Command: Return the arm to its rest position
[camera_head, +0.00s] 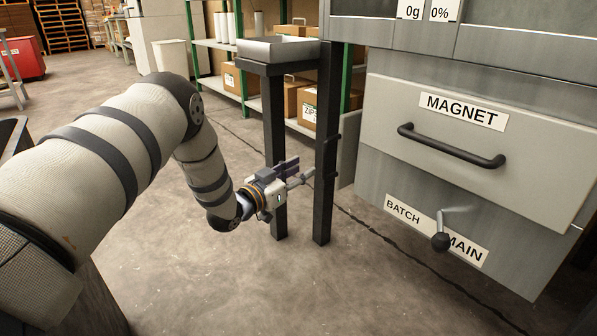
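My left arm comes in from the left edge, bends at a raised elbow and reaches down toward the middle of the picture. My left gripper (298,171) is at its end, in front of the dark legs of a stand and well left of the machine. No object shows in it. Its fingers are too small and overlapped to tell whether they are open or shut. My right gripper is not in view.
A grey machine has a MAGNET drawer (479,145) with a black handle (451,147) and a BATCH/MAIN lever (440,241). A dark stand (326,150) holds a metal tray (278,48). Green shelving with boxes (307,107) stands behind.

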